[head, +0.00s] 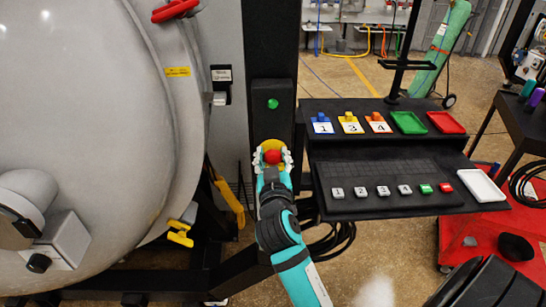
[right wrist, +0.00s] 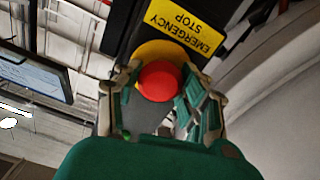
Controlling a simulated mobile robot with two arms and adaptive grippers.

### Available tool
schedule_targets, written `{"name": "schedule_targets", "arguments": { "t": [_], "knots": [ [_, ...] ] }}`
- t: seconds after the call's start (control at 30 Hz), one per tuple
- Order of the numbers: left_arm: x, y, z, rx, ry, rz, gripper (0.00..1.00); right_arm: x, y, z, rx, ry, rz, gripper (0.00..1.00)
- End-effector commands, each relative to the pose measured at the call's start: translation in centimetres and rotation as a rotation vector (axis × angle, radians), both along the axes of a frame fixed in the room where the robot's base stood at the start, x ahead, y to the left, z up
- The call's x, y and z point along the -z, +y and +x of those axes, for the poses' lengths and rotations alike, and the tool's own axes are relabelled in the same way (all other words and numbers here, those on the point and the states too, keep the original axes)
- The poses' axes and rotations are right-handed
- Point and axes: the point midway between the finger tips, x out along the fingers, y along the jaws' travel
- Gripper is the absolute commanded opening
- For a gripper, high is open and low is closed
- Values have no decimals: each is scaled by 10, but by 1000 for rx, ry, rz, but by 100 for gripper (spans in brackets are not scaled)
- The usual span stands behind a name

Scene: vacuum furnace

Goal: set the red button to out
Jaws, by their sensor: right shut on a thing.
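The red button (head: 272,157) is a round emergency stop knob on a yellow base, on the dark panel below a green lamp. In the right wrist view the red button (right wrist: 160,80) sits in front of its yellow disc, beside a yellow label (right wrist: 180,32) reading EMERGENCY STOP. My right gripper (head: 272,160) is at the button, with one finger on each side of it. In the right wrist view the fingers of my right gripper (right wrist: 158,92) are closed about the knob. Whether the button is in or out I cannot tell. My left gripper is not in view.
The green lamp (head: 272,104) is above the button. The large grey furnace door (head: 90,120) is to the left. A black console (head: 400,168) with numbered blocks and small buttons stands close on the right. A red cart (head: 480,235) is at the lower right.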

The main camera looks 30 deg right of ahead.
Motion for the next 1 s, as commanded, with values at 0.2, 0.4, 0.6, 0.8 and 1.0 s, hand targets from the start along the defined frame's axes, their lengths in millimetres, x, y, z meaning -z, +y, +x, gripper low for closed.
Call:
{"name": "schedule_targets", "arguments": {
  "t": [0.2, 0.4, 0.6, 0.8, 1.0],
  "knots": [
    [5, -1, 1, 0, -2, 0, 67, 2, 7, -10, 0, -1, 5, 0],
    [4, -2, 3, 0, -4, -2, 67, 0, 9, -14, 0, 1, 1, 0],
    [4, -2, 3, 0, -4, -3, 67, 1, 9, -14, -1, 2, 1, 54],
    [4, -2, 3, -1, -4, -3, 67, 0, 8, -14, 0, 0, 0, 67],
    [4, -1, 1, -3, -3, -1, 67, -3, 8, -14, 1, -2, 0, 67]
  ]
}}
